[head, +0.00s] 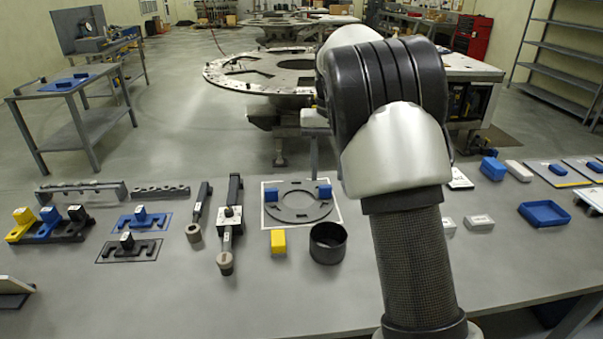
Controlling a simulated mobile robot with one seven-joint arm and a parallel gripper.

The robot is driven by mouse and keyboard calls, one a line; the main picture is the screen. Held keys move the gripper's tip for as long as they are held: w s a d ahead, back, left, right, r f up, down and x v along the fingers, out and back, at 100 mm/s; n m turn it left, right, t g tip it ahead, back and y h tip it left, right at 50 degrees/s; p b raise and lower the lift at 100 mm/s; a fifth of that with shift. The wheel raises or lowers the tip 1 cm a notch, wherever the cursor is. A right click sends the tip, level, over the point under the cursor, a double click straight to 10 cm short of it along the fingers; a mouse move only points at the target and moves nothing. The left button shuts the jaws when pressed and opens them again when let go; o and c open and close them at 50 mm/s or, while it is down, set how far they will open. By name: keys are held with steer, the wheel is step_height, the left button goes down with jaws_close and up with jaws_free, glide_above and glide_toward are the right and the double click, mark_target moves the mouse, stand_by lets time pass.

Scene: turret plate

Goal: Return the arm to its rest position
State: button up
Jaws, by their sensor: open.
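My own arm (412,240) rises from the bottom edge, right of centre, in the head view. Its dark, carbon-patterned link leads up to a silver and black joint (385,100). The arm stands in front of the table and hides part of its right half and part of the floor behind. My gripper is not visible in this view. The grey table (160,300) spreads below, with a dark ring plate (301,201) on a white square bearing two blue blocks.
A yellow block (278,242) and a black cup (327,243) stand before the ring plate. Dark clamps, coloured holders (47,224) and flat plates lie left. A blue tray (544,214) lies right. A large turret plate (235,75) stands behind. The table's front left is mostly clear.

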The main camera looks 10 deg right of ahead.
steer(key=s+r+t, duration=0.2)
steer(key=s+r, duration=0.5)
steer(key=s, duration=0.2)
steer(key=s+f+n+t, duration=0.1)
steer(key=s+t, duration=0.2)
steer(key=s, duration=2)
steer(key=shift+s+t, duration=0.3)
steer(key=shift+s, duration=0.1)
steer(key=shift+f, duration=0.2)
